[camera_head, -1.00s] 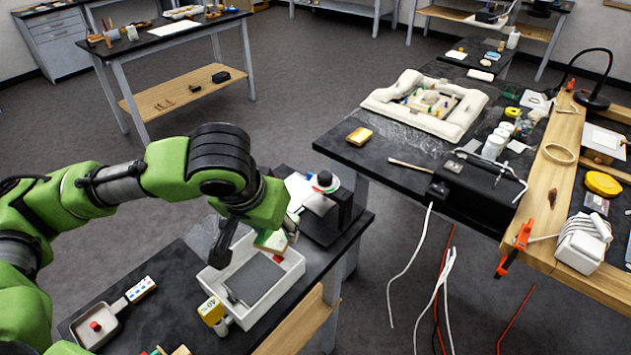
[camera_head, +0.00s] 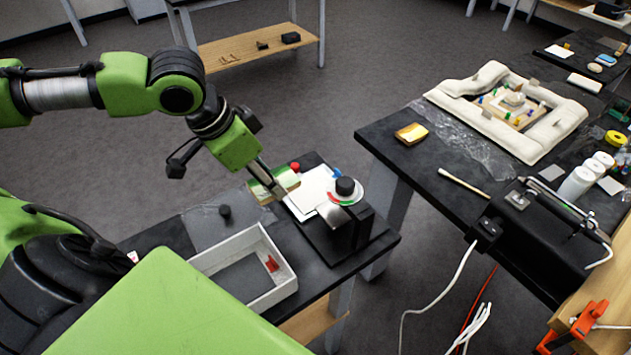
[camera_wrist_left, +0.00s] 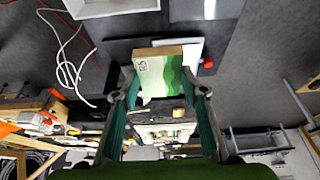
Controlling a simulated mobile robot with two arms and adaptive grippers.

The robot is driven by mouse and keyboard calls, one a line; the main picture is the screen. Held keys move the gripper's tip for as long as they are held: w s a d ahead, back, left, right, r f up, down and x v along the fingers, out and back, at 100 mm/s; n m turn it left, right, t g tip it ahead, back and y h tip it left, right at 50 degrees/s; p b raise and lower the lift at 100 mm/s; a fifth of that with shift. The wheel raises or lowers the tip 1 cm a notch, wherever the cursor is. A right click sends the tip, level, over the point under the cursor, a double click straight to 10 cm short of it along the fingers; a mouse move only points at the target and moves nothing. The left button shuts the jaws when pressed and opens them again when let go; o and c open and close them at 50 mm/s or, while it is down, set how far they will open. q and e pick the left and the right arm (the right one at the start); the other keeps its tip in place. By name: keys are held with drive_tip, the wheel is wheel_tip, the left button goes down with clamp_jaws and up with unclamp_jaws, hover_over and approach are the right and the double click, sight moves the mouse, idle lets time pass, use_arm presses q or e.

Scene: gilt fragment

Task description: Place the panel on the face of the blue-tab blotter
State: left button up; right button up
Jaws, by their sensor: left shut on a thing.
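My left gripper (camera_head: 268,181) is shut on a small panel, with its fingers on either side of it. The panel (camera_wrist_left: 163,74) has a green and pale painted face, a gold-brown edge and a label in the left wrist view. In the head view the panel (camera_head: 283,184) is tilted, just left of a white blotter-like sheet (camera_head: 309,191), which it partly overlaps in the picture. A red piece (camera_head: 295,167) and a blue piece (camera_head: 337,174) show at the sheet's far side. I cannot tell whether the panel touches the sheet. My right gripper is not in view.
A black press-like device with a dial (camera_head: 347,187) stands right of the sheet. A white tray (camera_head: 272,297) with a grey floor and a red item (camera_head: 271,263) stands nearer. A black knob (camera_head: 225,212) stands left. A gap separates this bench from the right-hand table (camera_head: 400,158).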

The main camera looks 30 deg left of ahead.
use_arm(q)
drive_tip(key=shift+w+d+f, duration=0.1)
drive_tip(key=shift+w+f, duration=0.05)
drive_tip(key=shift+w, duration=0.25)
drive_tip(key=w+f+p, duration=0.2)
drive_tip(key=w+f, duration=0.1)
drive_tip(key=w, duration=0.4)
drive_tip(key=p, duration=0.1)
approach(314, 188)
drive_tip(key=shift+w+d+f, duration=0.25)
drive_tip(key=shift+w+f, duration=0.15)
drive_tip(key=shift+f, duration=0.05)
drive_tip(key=shift+w+d+f, duration=0.25)
drive_tip(key=shift+w+f, duration=0.1)
drive_tip(key=shift+f, duration=0.1)
drive_tip(key=shift+w+f, duration=0.15)
drive_tip(key=shift+f, duration=0.05)
wheel_tip(314, 188, down, 3)
drive_tip(key=shift+w+f+p, duration=0.1)
drive_tip(key=shift+f+p, duration=0.1)
drive_tip(key=shift+p, duration=0.55)
drive_tip(key=o, duration=1.1)
drive_tip(key=shift+f, duration=0.1)
